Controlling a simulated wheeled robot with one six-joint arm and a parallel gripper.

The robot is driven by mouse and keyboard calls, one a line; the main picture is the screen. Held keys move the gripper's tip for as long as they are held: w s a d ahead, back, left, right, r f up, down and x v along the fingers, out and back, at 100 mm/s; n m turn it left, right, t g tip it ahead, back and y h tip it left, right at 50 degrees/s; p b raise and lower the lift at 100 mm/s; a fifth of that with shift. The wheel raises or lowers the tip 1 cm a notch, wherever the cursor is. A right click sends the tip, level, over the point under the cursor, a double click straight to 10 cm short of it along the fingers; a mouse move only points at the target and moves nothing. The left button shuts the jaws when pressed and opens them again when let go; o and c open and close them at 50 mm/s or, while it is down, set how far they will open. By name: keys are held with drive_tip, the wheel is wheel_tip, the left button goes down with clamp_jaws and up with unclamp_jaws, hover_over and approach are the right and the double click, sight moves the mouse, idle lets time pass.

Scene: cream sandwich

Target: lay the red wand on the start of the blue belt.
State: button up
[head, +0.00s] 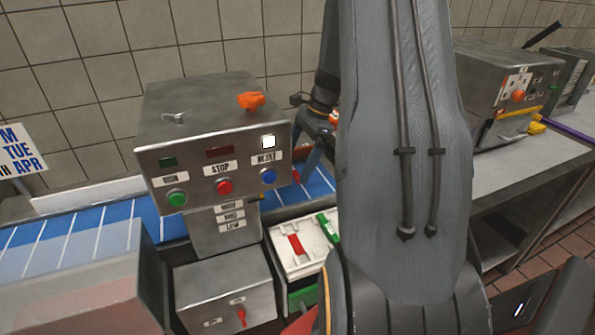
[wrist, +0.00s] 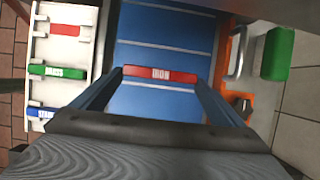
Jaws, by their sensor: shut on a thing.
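My gripper (wrist: 160,82) is shut on the red wand (wrist: 160,75), which carries a white label and spans between the two fingertips. The wand lies crosswise over the blue belt (wrist: 158,103) in the wrist view. I cannot tell whether it touches the belt. In the head view my gripper (head: 312,160) is low behind the right side of the control box, and a bit of red (head: 296,176) shows by its fingers. The blue belt (head: 112,232) with white cross lines runs behind and below the box. My arm hides much of the belt's right side.
A white rack (wrist: 38,50) beside the belt holds a red piece (wrist: 65,29), a green wand (wrist: 57,71) and a blue wand (wrist: 43,112). The metal control box (head: 212,130) stands close to my gripper. A green block (wrist: 277,55) and orange part (wrist: 224,65) lie right.

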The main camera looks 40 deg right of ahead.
drive_tip(key=shift+f+p, duration=0.4)
drive_tip(key=shift+f, duration=1.5)
drive_tip(key=shift+f, duration=0.1)
drive_tip(key=o, duration=0.8)
drive_tip(key=b+v, duration=0.3)
drive_tip(key=v, duration=0.9)
